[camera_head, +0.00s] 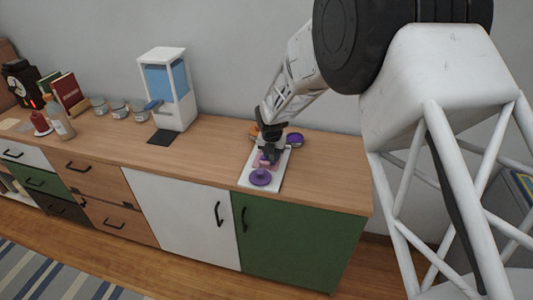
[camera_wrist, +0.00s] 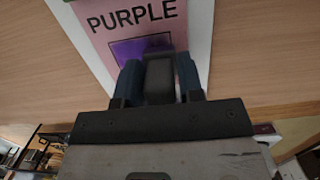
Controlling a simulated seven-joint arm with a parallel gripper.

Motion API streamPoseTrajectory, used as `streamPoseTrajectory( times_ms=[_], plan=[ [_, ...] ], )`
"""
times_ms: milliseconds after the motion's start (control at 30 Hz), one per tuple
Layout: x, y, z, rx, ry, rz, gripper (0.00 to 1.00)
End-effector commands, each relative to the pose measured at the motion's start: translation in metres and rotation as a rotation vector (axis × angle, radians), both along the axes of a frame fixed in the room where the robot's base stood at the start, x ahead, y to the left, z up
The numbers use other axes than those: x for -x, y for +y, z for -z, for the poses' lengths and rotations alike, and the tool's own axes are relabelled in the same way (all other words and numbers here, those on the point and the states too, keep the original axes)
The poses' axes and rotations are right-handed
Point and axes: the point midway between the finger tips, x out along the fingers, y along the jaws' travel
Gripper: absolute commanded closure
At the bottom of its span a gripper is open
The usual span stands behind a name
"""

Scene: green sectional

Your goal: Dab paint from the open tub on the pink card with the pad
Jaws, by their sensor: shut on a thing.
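The pink card (camera_wrist: 105,42) lies on a white board (camera_head: 247,183) on the sideboard. In the wrist view the card shows the word PURPLE and a purple patch. It also shows in the head view (camera_head: 262,163), mostly behind my gripper (camera_head: 269,158). My gripper's blue fingers (camera_wrist: 159,72) are shut on a dark grey block, seemingly the pad (camera_wrist: 159,80), over the card's purple patch. I cannot tell whether the pad touches the card. An open tub with purple inside (camera_head: 295,139) stands behind and right of my gripper. A round purple lid-like piece (camera_head: 260,177) lies at the board's front.
An orange item (camera_head: 253,133) is partly hidden behind my gripper. A white dispenser with a blue tank (camera_head: 168,88) stands to the left, with several jars (camera_head: 119,109), bottles (camera_head: 60,121) and books (camera_head: 66,91) beyond. The wooden top (camera_head: 335,175) right of the board is clear.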

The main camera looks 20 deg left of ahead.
Motion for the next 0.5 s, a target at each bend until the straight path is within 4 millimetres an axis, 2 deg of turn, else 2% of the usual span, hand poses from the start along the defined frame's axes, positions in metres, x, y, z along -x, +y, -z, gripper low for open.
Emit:
streamPoseTrajectory(
  times_ms=[333, 500],
  plan=[
    [0.000, -0.022, 0.000, 0.001, 0.001, 0.001, 0.89],
    [0.000, -0.011, 0.000, 0.001, 0.000, -0.001, 0.89]
  ],
)
